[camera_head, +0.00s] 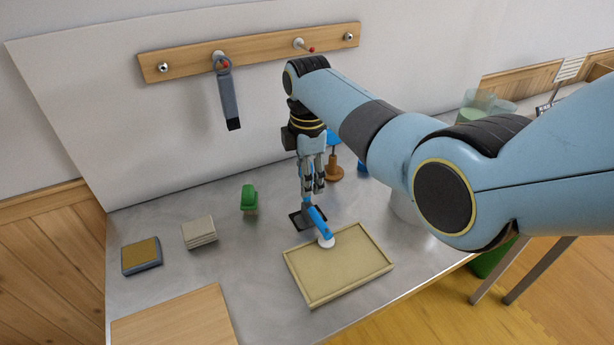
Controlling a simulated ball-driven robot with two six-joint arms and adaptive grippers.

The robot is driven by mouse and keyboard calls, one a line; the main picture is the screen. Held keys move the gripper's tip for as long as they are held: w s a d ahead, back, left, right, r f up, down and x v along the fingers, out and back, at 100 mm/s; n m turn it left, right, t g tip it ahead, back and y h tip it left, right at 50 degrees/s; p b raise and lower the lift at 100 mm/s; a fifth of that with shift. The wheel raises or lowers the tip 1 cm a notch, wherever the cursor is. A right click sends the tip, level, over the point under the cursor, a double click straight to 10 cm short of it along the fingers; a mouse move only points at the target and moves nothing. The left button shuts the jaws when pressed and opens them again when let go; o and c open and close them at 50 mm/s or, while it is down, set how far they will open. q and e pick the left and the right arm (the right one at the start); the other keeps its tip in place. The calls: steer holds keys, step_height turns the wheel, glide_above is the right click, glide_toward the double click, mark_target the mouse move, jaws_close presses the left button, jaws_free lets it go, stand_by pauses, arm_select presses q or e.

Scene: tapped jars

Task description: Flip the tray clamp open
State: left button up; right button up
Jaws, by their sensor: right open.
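The tray clamp (319,222) has a blue handle and a white round pad. Its dark base sits on the metal table behind the tray, and the pad rests at the back edge of the tray. The tray (338,270) is shallow and beige with a raised rim, and looks empty. My right gripper (313,190) points down just above the clamp's base, with its fingers open around or very near the upper blue part. I cannot tell if they touch it. My left gripper is not in view.
A green-handled brush (249,200), a stack of cloths (199,232) and a sponge on a dish (141,256) lie to the left. A wooden board (175,318) is at the front left. A wooden-based item (334,170) stands behind the gripper. A peg rail (250,52) hangs behind.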

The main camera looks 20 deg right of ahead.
steer(key=shift+f, duration=0.15)
steer(key=shift+c, duration=0.4)
jaws_close()
